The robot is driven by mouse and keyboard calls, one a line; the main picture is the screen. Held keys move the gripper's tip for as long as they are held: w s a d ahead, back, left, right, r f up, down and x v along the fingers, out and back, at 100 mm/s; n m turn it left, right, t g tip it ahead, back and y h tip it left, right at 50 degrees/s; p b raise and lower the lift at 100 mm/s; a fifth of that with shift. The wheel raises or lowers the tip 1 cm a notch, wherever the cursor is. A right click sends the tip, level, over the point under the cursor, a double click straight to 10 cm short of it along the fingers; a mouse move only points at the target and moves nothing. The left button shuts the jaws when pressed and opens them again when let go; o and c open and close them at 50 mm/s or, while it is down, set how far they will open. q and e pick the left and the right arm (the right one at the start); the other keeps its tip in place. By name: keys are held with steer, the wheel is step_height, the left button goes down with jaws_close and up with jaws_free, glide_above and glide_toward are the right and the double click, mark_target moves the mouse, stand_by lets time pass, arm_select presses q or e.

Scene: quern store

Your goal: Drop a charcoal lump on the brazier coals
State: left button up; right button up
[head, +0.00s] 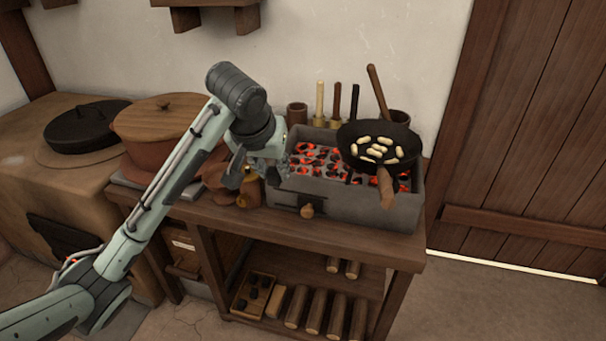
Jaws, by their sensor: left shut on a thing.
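The grey brazier (345,208) stands on the wooden table, with glowing red and dark coals (312,160) in it. My left gripper (273,176) is at the brazier's left end, beside the coals. It is shut on a small dark thing that looks like a charcoal lump, mostly hidden by the fingers. More dark charcoal lumps (254,292) lie in a small wooden tray (238,303) on the lower shelf. My right gripper is not in view.
A black pan (352,136) with several pale pods sits over the brazier's right part, its handle toward the front. Upright tools (337,100) stand behind. Lidded pots (160,118) are at left. Small brown vessels (250,187) sit close below my left gripper.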

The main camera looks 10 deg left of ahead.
arm_select(q)
steer(key=w+d, duration=0.3)
steer(key=w, duration=1)
steer(key=shift+r, duration=0.15)
steer(key=shift+w, duration=0.1)
steer(key=shift+w, duration=0.3)
steer(key=o, duration=0.9)
